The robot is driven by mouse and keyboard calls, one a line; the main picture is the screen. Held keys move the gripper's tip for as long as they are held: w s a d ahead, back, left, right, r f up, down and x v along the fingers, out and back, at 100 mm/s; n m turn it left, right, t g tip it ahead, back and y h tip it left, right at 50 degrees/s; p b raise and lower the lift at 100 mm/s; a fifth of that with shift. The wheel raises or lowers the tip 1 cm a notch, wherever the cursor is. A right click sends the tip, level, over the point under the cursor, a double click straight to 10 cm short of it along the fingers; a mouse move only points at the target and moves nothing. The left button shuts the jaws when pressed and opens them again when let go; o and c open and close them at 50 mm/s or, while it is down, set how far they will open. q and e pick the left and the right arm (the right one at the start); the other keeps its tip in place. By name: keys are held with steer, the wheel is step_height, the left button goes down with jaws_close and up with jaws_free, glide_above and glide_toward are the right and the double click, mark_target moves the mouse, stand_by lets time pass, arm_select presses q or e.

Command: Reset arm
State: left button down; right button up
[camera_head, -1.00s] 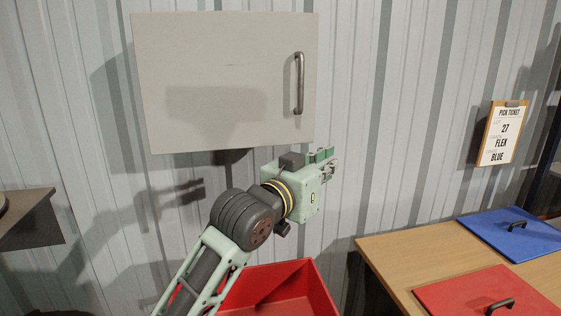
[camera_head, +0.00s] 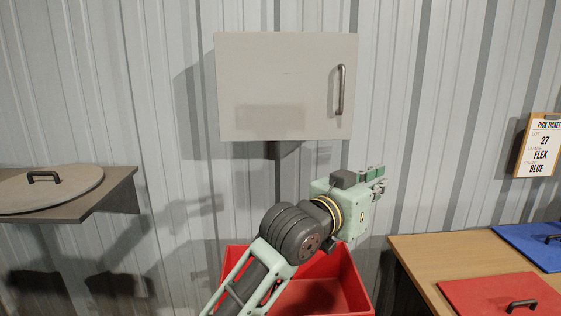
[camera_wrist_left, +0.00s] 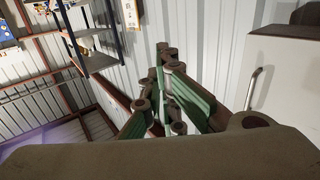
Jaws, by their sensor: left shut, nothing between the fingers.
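My left arm rises from the bottom middle of the head view. Its gripper (camera_head: 376,178) points to the right, below the lower right corner of a closed grey wall cabinet (camera_head: 285,75). The gripper is shut and empty, clear of everything around it. In the left wrist view the green-padded fingers (camera_wrist_left: 168,95) are drawn together with nothing between them. The cabinet's front and its handle (camera_wrist_left: 251,85) show at the right of that view. My right gripper is in neither view.
A red bin (camera_head: 348,283) stands below my left arm. A wooden table (camera_head: 420,262) at right carries a red lid (camera_head: 480,293) and a blue lid (camera_head: 535,238). A grey shelf (camera_head: 122,190) at left bears a round lid (camera_head: 70,190). A pick ticket (camera_head: 540,146) hangs on the wall.

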arm_select(q)
steer(key=s+a+f+n+g+y, duration=0.1)
steer(key=s+a+f+n+y, duration=0.1)
steer(key=a+f, duration=0.6)
steer(key=s+a+f+n+y, duration=0.1)
steer(key=s+a+f+y, duration=0.3)
steer(key=f, duration=0.8)
steer(key=s+a+f+n+g+y, duration=0.1)
steer(key=a+f+n, duration=0.1)
steer(key=a+f, duration=0.65)
steer(key=s+a+f+n+g+y, duration=0.1)
steer(key=s+a+f+g+y, duration=0.1)
steer(key=s+a+f, duration=0.6)
steer(key=s+a+f+n+g+y, duration=0.15)
steer(key=s+a+f, duration=0.3)
steer(key=s, duration=0.65)
steer(key=s+a+f+g+y, duration=0.3)
steer(key=s+a+f, duration=0.2)
steer(key=s+a, duration=0.3)
step_height(320, 180, down, 26)
steer(key=s+d+g, duration=0.1)
steer(key=s, duration=0.2)
steer(key=s+a+f+g, duration=0.1)
steer(key=s+a+f, duration=0.1)
steer(key=s+f, duration=1.3)
steer(key=shift+s+a+f, duration=0.3)
steer(key=shift+s+a, duration=0.1)
steer(key=shift+s, duration=0.45)
